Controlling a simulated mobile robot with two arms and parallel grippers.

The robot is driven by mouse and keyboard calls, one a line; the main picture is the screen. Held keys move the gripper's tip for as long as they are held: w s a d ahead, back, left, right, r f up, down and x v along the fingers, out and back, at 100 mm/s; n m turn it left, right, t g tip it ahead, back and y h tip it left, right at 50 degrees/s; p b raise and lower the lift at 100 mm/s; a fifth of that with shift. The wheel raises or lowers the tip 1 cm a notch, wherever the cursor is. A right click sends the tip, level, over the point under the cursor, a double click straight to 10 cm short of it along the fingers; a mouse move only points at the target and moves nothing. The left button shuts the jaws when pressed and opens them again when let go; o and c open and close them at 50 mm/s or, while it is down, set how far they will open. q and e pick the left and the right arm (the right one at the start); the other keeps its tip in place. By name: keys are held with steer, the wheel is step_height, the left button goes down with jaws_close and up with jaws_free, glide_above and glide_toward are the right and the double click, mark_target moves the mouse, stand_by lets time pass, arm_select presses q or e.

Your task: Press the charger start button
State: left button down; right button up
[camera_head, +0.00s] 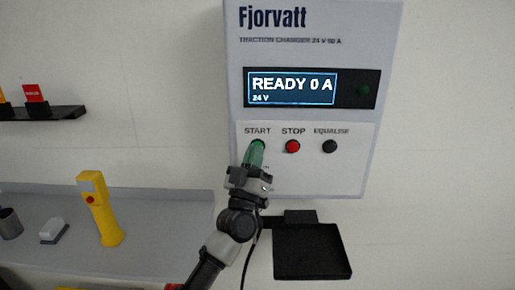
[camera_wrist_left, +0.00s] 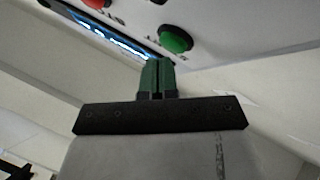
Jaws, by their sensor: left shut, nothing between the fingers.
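The charger (camera_head: 300,185) is a pale box on the wall with a dark display reading "READY 0 A" and "24 V". Its green START button (camera_head: 258,143) is mostly hidden behind my left gripper in the head view. The same START button (camera_wrist_left: 175,40) shows clearly in the left wrist view, just beyond the fingertips. My left gripper (camera_head: 254,151) has green fingers, shut and empty, pointing up at the panel under the START label. In the left wrist view the left gripper (camera_wrist_left: 157,66) appears slightly apart from the button. My right gripper is not in view.
A red STOP button (camera_head: 292,146) and a black EQUALISE button (camera_head: 329,146) sit right of START. A black shelf (camera_head: 312,255) is below the charger. A yellow handheld device (camera_head: 101,212) stands on the grey surface (camera_head: 165,225) at left.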

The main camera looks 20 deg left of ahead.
arm_select(q)
steer(key=shift+w+a, duration=0.15)
steer(key=shift+w, duration=0.3)
stand_by(0.3)
steer(key=shift+s, duration=0.15)
steer(key=shift+s+d+p, duration=0.25)
steer(key=shift+s+p, duration=0.1)
steer(key=shift+s, duration=0.35)
steer(key=s+p, duration=0.1)
steer(key=s, duration=0.1)
steer(key=s+d+p, duration=0.1)
steer(key=s+p, duration=0.1)
steer(key=shift+s+d, duration=0.2)
steer(key=shift+s, duration=0.2)
steer(key=shift+f, duration=0.1)
stand_by(0.5)
